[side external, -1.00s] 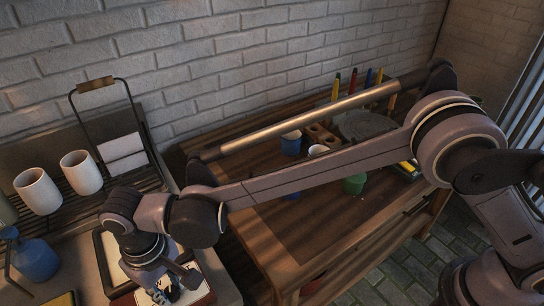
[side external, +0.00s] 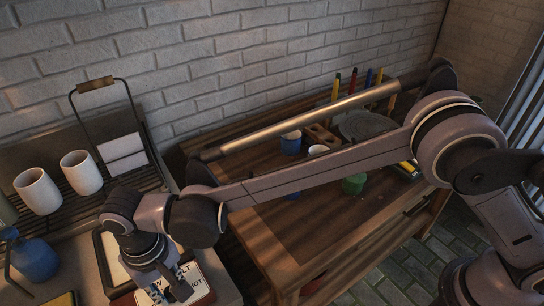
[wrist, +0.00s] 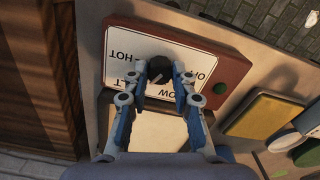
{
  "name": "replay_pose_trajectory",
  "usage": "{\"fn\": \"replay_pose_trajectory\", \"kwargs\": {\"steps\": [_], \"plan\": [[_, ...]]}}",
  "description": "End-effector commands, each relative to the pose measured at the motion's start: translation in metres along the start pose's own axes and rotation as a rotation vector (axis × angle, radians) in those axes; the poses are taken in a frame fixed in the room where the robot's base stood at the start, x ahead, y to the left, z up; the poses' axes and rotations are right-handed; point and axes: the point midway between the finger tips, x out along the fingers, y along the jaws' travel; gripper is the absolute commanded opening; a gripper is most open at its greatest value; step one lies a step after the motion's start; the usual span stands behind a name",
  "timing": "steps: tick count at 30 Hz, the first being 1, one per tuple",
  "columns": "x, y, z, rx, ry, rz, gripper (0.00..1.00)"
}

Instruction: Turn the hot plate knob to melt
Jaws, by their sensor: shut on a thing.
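The hot plate has a red-brown body (wrist: 228,72) and a white dial panel (wrist: 122,40), which reads upside down in the wrist view. HOT is at the left, part of MELT at the lower left, LOW below and part of OFF at the right. The dark knob (wrist: 158,64) sits between the fingertips of my gripper (wrist: 162,76), which is shut on it. A pale mark shows on the knob, partly hidden by the fingers. In the side external view my gripper (side external: 176,284) is over the white panel (side external: 198,279), and the knob is hidden.
A yellow block (wrist: 258,114) lies beside the hot plate. A wooden table (side external: 300,235) with pots and tools stands to the right, under my arm.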

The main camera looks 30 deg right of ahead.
Motion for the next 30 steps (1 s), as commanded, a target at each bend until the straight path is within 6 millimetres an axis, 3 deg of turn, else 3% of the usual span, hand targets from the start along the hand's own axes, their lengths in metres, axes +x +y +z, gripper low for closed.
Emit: {"fn": "replay_pose_trajectory", "kwargs": {"steps": [1,3,16,30], "plan": [[0.001,0.0,-0.001,0.0,0.003,-0.001,0.34],[0.001,0.0,-0.001,0.0,0.002,-0.001,0.49],[-0.01,0.0,0.0,-0.001,0.001,0.0,0.49],[-0.095,0.0,0.0,-0.001,0.001,0.0,0.49]]}}
